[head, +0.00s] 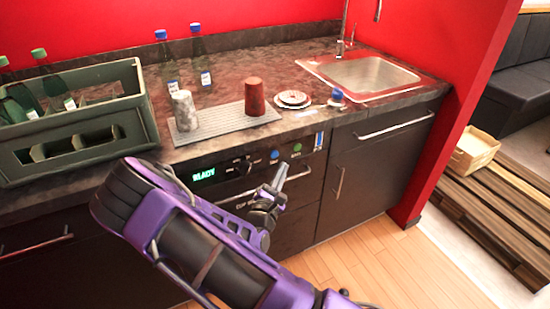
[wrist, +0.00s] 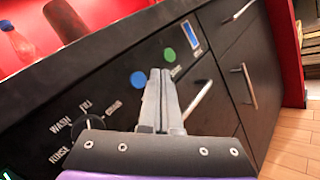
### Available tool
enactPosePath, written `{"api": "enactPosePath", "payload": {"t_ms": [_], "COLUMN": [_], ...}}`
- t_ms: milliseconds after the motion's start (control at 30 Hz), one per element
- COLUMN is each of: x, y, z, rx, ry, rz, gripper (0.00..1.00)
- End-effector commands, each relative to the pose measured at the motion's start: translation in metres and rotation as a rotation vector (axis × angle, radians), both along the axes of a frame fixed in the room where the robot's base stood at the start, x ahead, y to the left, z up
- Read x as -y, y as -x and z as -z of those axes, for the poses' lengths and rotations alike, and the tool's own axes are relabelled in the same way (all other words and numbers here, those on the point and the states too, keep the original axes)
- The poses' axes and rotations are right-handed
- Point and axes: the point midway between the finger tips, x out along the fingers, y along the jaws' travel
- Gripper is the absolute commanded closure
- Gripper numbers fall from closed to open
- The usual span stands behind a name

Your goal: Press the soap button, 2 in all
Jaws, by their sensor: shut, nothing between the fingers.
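The dark control panel (head: 225,185) under the counter carries a blue button (head: 275,155) and a green button (head: 297,147), which also show in the wrist view as the blue button (wrist: 138,79) and the green button (wrist: 169,55). Their small labels are too blurred or covered to read, so I cannot tell which is the soap button. My gripper (head: 282,168) is shut and empty in front of the panel. In the wrist view its fingertips (wrist: 161,72) appear between the buttons, just below the green one. Whether they touch the panel is unclear.
A lit display (head: 203,173) reads READY, left of a dial (wrist: 90,127) with WASH, FILL and RINSE marks. A bottle crate (head: 75,150), a ribbed mat (head: 222,125) with two cups, and a sink (head: 368,77) occupy the counter. The floor (head: 355,255) in front is clear.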

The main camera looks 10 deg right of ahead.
Motion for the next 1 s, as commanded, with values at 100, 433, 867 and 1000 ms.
{"api": "enactPosePath", "payload": {"t_ms": [100,433,867,1000], "x": [-0.003,-0.007,-0.007,-0.007], "y": [-0.013,-0.026,-0.026,-0.026], "z": [0.000,0.000,0.000,0.000], "rx": [0.001,0.000,0.000,0.000], "ry": [-0.002,0.000,0.000,0.000], "rz": [0.001,0.000,0.001,0.001], "gripper": [1.00,1.00,1.00,1.00]}}
